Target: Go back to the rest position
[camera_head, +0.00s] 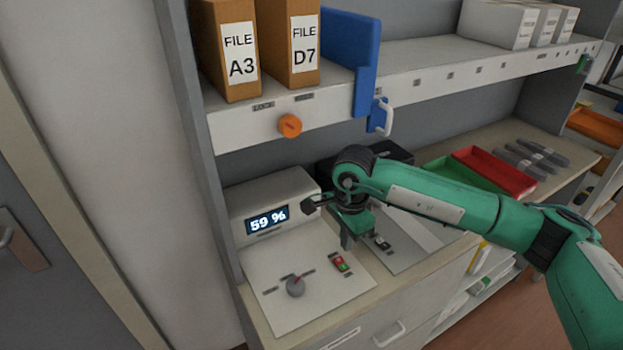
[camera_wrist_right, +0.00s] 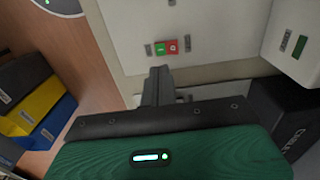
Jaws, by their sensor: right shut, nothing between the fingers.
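My right gripper (camera_head: 346,242) is at the end of the green arm that comes in from the right. It hangs over the worktop, just right of the white panel with a red and green switch (camera_head: 342,263). Its fingers are shut with nothing between them and look apart from the switch. In the right wrist view the closed fingers (camera_wrist_right: 160,72) point toward the panel, with the switch (camera_wrist_right: 166,47) just beyond their tips. My left gripper is not in view.
Red (camera_head: 494,172) and green (camera_head: 470,172) trays lie behind my arm. Above, a shelf (camera_head: 430,70) holds file boxes, a blue holder (camera_head: 350,50) and white boxes (camera_head: 497,24).

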